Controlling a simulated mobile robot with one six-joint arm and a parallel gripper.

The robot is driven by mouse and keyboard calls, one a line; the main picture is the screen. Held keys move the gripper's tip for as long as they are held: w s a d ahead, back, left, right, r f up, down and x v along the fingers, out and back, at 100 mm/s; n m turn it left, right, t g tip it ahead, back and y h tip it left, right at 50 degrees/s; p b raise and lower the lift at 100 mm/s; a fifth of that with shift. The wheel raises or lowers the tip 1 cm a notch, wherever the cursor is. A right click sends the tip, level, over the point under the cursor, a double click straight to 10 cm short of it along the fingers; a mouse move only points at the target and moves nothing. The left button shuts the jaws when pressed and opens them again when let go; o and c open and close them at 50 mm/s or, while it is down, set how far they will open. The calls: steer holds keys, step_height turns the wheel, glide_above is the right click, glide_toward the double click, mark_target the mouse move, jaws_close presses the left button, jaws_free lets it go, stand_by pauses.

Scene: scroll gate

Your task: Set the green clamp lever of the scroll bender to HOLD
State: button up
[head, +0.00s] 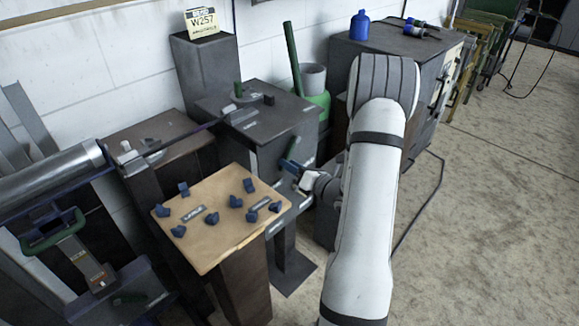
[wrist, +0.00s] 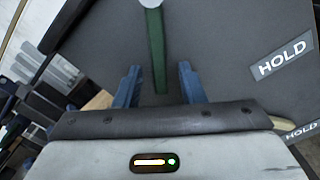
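In the wrist view the green clamp lever (wrist: 156,50) hangs from a pale round pivot (wrist: 150,3) on the dark face of the scroll bender (wrist: 220,40). A HOLD label (wrist: 286,58) is to the right of the lever, and a second HOLD label (wrist: 302,131) is lower right. My gripper (wrist: 160,72) is open, with one blue finger on each side of the lever's lower end and a gap on both sides.
A wooden-topped stand (head: 222,235) with several small dark blue pieces is left of my gripper. A green container (head: 320,103) and a dark cabinet (head: 400,45) stand behind my arm. A grey roller (head: 50,180) is at left. The concrete floor at right is mostly clear.

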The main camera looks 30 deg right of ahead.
steer(key=shift+w+a, duration=0.15)
steer(key=shift+w, duration=0.1)
jaws_close()
stand_by(0.5)
